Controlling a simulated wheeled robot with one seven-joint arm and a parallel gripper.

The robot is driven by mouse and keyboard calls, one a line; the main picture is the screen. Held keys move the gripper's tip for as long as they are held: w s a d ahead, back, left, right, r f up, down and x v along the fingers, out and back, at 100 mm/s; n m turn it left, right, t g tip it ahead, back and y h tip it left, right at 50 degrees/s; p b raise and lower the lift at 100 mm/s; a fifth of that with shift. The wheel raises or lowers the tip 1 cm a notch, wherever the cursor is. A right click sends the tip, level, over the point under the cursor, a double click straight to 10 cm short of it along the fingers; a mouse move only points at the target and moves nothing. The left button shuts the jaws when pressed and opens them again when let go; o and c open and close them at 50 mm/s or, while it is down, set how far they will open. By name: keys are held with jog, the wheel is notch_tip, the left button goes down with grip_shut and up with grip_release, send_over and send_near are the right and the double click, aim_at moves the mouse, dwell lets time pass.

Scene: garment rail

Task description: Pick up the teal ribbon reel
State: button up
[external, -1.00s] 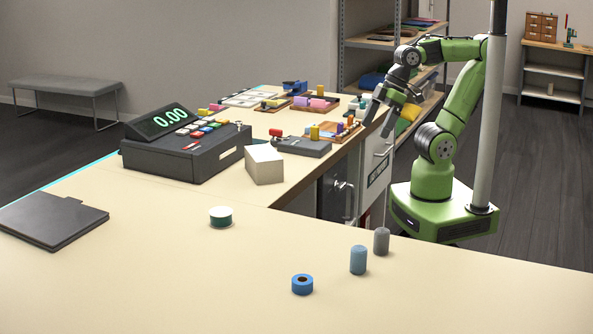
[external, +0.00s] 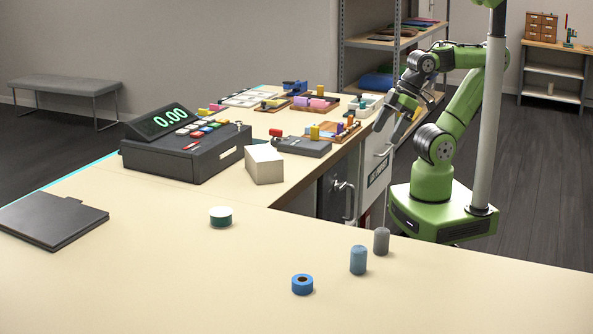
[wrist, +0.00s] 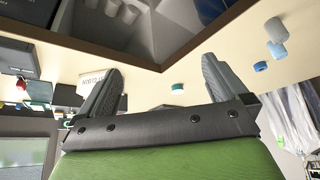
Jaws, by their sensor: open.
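My gripper (external: 388,121) is open and empty, by the far end of the counter near the wooden trays. It is far from the reel, behind and to its right. In the wrist view my gripper (wrist: 162,66) has its two fingers spread wide.
A blue tape roll (external: 302,284), a blue cylinder (external: 358,260) and a grey cylinder (external: 381,241) stand right of the reel. A white box (external: 264,164) and a cash register (external: 187,148) are behind it. A dark folder (external: 50,220) lies left. Counter around the reel is clear.

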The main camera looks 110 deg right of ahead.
jog(key=shift+c, duration=0.9)
